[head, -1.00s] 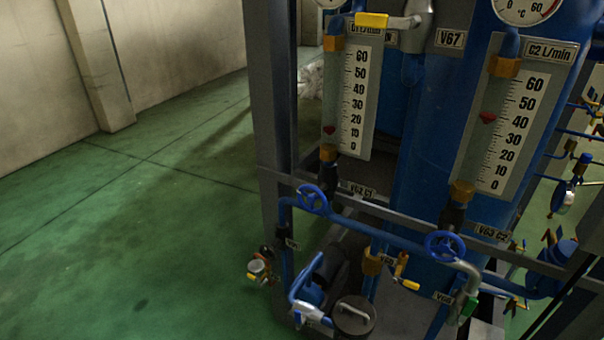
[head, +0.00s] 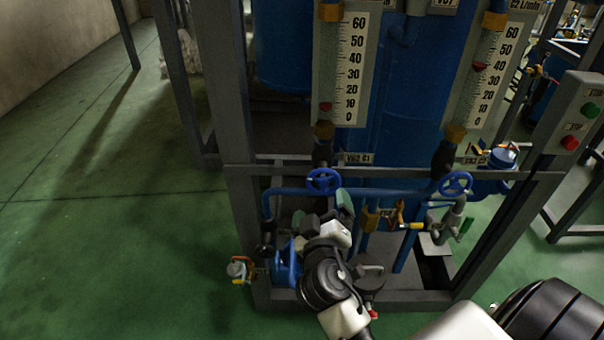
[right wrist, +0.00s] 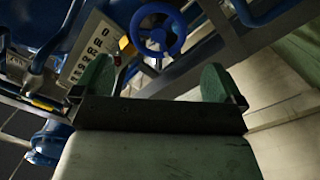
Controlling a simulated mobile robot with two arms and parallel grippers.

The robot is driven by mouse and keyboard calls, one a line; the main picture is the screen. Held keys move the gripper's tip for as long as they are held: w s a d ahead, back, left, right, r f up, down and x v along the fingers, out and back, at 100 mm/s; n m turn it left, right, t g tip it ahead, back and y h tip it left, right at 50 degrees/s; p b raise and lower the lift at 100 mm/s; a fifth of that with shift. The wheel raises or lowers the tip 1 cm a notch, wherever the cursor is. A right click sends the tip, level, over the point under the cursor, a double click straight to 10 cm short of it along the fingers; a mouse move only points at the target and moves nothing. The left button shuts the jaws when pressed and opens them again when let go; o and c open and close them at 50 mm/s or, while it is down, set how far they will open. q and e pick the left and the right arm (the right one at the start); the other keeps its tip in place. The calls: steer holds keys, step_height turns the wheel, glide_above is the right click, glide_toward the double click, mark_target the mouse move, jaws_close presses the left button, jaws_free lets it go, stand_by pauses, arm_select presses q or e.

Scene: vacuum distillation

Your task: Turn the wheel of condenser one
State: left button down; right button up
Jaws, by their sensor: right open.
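The blue wheel of condenser one (head: 323,181) sits below the left flow gauge, by the label V62 C1. My right gripper (head: 321,213) is just below this wheel in the head view, its green fingers apart. In the right wrist view the wheel (right wrist: 160,28) lies ahead of the open fingers (right wrist: 157,82), roughly centred between them, with a gap left. Nothing is between the fingers. My left gripper is not in view.
A second blue wheel (head: 455,184) sits to the right, below the other gauge. A grey frame bar (head: 400,171) runs behind the wheels. Blue pipes and small valves surround the gripper. A control box (head: 577,120) with green and red buttons is at right. Green floor is clear at left.

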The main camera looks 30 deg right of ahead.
mark_target(323, 183)
steer(key=x, duration=0.2)
steer(key=p+x, duration=0.1)
steer(key=x, duration=0.1)
steer(key=shift+d+r, duration=0.2)
steer(key=shift+d, duration=0.25)
steer(key=p+x, duration=0.1)
steer(key=x, duration=0.4)
steer(key=shift+w+a+f, duration=0.15)
steer(key=shift+w, duration=0.05)
steer(key=shift+w+d+f, duration=0.1)
steer(key=shift+w+d, duration=0.15)
steer(key=shift+w, duration=0.15)
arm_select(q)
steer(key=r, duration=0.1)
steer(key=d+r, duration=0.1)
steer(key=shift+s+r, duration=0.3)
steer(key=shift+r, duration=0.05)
arm_select(e)
steer(key=c, duration=0.8)
